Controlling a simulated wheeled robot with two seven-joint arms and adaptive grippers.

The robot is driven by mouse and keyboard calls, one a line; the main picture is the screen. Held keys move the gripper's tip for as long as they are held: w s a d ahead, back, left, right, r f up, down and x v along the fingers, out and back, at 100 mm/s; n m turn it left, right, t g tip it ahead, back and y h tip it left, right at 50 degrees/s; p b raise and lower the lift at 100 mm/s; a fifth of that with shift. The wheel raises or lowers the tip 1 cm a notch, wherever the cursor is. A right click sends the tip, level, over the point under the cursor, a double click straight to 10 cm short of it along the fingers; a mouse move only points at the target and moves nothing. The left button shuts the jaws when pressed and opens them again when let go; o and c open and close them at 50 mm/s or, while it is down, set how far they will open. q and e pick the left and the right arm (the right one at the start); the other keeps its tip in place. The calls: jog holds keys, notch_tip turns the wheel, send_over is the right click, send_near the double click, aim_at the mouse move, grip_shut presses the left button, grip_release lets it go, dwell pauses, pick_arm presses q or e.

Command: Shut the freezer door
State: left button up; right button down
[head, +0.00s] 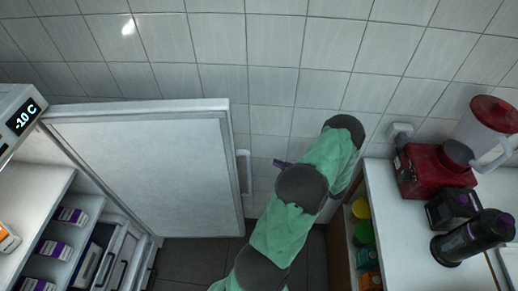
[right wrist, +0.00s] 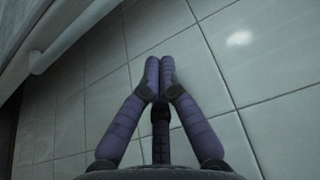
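The freezer (head: 36,190) stands at the left of the head view, with a display reading -10 C. Its white door (head: 150,170) is swung wide open, and its inner face shows. The door's handle (head: 245,172) is at the door's right edge; a white bar that looks like this handle (right wrist: 75,42) also crosses the upper left of the right wrist view. My right gripper (head: 281,162) is just right of the handle, partly hidden by my green-sleeved arm. In the right wrist view its purple fingertips (right wrist: 160,66) are together with nothing between them. My left gripper is not in view.
A white counter (head: 415,250) at the right carries a red blender (head: 433,170) and dark bottles (head: 472,238). Coloured containers (head: 363,232) sit on shelves below. Boxes (head: 70,216) stand on the freezer shelves. A tiled wall (head: 270,60) closes the back. Dark floor (head: 195,262) shows below the door.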

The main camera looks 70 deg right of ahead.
jog(key=w+a+b, duration=0.2)
jog(key=w, duration=0.7)
jog(key=shift+a+r, duration=0.15)
jog(key=shift+a, duration=0.1)
dwell(0.4)
